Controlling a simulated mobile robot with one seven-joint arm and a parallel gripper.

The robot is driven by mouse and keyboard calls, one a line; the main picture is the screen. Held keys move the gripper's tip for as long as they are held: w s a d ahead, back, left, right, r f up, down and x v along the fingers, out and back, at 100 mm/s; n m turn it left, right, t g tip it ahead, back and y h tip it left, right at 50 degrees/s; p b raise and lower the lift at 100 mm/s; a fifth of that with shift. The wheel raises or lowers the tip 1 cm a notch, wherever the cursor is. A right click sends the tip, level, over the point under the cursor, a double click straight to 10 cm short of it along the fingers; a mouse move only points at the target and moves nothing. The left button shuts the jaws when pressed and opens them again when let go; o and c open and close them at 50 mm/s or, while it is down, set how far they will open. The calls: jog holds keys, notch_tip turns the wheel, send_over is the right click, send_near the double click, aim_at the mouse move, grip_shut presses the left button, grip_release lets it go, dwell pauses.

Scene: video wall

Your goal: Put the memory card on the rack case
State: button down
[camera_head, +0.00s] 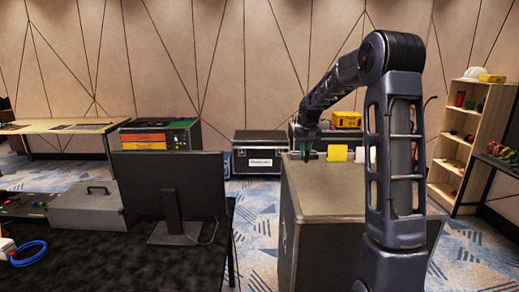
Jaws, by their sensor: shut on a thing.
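My gripper (306,152) hangs at the far end of my arm, over the back left part of a large case with a brown-grey top (325,196) and dark sides. It is small and dark in this view. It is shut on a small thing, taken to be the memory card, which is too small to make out. The large case looks like the rack case, but I cannot be sure. A green roll, a yellow roll (337,153) and a pale roll stand along its back edge, close to my gripper.
A monitor (170,185) and a grey metal box (88,206) stand on the black table at left. A rack unit with orange and green panels (160,136) is behind. A wooden shelf (470,140) stands right. The large case's front top is clear.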

jog(key=d+r+m, duration=0.1)
jog(key=d+m, duration=0.1)
jog(key=d, duration=0.5)
jog(key=shift+w+r, duration=0.15)
jog(key=shift+r, duration=0.05)
